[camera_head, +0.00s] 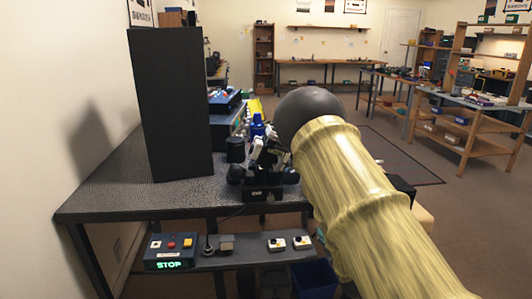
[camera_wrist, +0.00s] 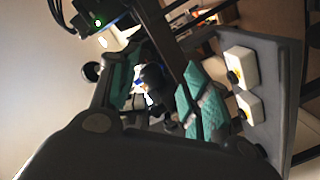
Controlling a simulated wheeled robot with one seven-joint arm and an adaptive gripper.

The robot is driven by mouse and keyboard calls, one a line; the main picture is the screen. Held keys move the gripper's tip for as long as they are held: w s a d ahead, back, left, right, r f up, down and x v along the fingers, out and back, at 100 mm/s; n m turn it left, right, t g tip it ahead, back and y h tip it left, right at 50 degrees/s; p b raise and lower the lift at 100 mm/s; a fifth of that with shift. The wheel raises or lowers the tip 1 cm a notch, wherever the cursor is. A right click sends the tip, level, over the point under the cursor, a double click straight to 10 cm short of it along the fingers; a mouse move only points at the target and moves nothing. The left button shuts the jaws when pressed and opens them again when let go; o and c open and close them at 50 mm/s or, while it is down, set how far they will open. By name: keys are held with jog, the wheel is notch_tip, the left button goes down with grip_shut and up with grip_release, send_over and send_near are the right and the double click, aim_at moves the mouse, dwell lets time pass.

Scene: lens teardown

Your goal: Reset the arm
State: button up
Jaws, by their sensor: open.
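My gripper (camera_wrist: 162,88) shows in the wrist view with its dark fingers apart, teal pads on either side of a gap. Behind the gap is a dark object with small white and blue patches, too unclear to name; I see no thing held. In the head view my arm in its yellow sleeve reaches up from the lower right, with a dark round joint at its top. A black-and-white jointed shape (camera_head: 262,158) stands at the table's right part beside the arm; I cannot tell whether it includes my gripper.
A tall black panel (camera_head: 170,105) stands on the dark table (camera_head: 110,190). A shelf below bears a control box with a green STOP display (camera_head: 168,252) and two white switch boxes (camera_head: 276,244). A blue bottle (camera_head: 257,126) stands behind. Open floor lies to the right.

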jog(key=s+d+f+m+g+h, duration=0.1)
jog(key=s+f+m+g, duration=0.4)
jog(key=s+f, duration=1.2)
jog(key=s+a+f+m+g, duration=0.2)
jog(key=s+f+g, duration=0.65)
jog(key=s, duration=0.75)
jog(key=s+a+f+m+g+y, duration=0.1)
jog(key=s+a+f+g, duration=0.1)
jog(key=s, duration=0.6)
jog(key=s+a+f+m+g, duration=0.1)
jog(key=s+a+g, duration=0.1)
jog(key=s, duration=0.7)
notch_tip(320, 180, up, 11)
jog(key=p, duration=1.2)
jog(key=shift+w+r, duration=0.15)
jog(key=shift+w, duration=0.2)
